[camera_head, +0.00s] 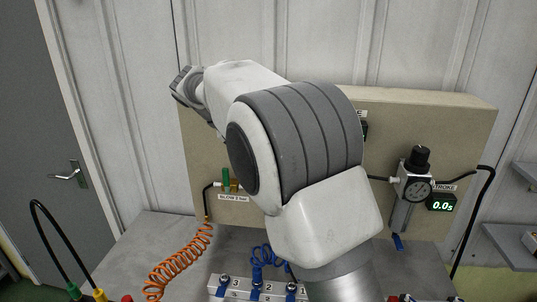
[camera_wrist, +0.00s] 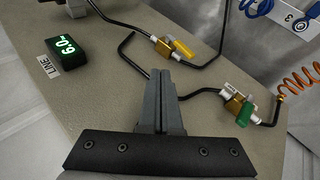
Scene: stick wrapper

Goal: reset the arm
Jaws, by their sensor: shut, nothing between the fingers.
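My gripper (camera_wrist: 162,103) shows in the wrist view with its two grey fingers close together, shut and empty. It points at the beige panel (camera_wrist: 105,25), with the fingertips below a valve with a yellow handle (camera_wrist: 182,48) and left of a valve with a green handle (camera_wrist: 245,112). I cannot tell how far the fingertips are from the panel. In the head view my white and grey arm is bent up and to the left across the beige panel (camera_head: 440,115) and hides its middle. The gripper's fingers are hidden there.
An orange coiled hose (camera_head: 175,262) hangs at the left and a blue coiled hose (camera_head: 265,258) at the middle. A numbered manifold (camera_head: 235,287) stands in front.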

